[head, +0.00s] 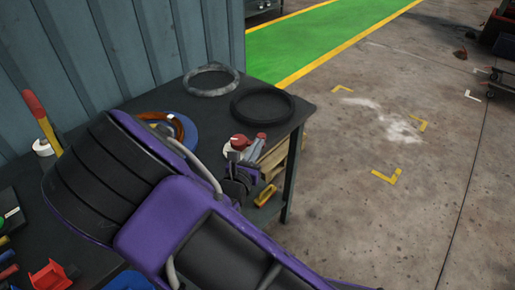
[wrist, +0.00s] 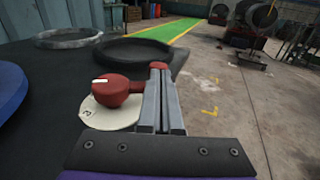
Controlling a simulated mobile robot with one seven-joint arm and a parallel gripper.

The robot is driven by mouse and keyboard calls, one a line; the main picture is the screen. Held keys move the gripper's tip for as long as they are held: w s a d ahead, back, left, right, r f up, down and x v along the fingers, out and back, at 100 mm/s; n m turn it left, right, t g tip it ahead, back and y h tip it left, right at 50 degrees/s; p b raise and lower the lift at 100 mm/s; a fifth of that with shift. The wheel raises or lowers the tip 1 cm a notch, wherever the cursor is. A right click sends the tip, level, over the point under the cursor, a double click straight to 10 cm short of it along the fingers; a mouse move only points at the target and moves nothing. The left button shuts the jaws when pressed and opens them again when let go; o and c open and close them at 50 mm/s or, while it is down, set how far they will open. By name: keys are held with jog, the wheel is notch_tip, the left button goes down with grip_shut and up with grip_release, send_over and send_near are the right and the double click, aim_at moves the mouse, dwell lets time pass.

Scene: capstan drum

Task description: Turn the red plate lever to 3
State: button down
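The red plate lever is a round red knob (wrist: 112,90) with a white line pointing left and a short arm reaching right. It sits on a cream dial plate (wrist: 108,114); one mark, which looks like a 3, shows at its lower left. The other marks are hidden or unreadable. In the head view the red knob (head: 240,142) is small, at the table's right side. In the head view my gripper (head: 260,138) points at the far side.
A black ring (head: 262,105) and a grey ring (head: 211,81) lie farther back on the dark table (head: 150,104). A blue disc (head: 182,128) with an orange-brown ring lies left of the knob. A yellow-and-red handle (head: 42,118) stands at left. The floor right is open.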

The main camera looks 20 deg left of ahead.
jog(key=shift+w+d, duration=0.15)
jog(key=shift+w, duration=0.1)
jog(key=shift+w+d+p, duration=0.15)
jog(key=shift+w+p, duration=0.1)
jog(key=shift+w, duration=0.4)
jog(key=shift+w+d+p, duration=0.15)
jog(key=shift+w+p, duration=0.05)
jog(key=shift+w, duration=0.5)
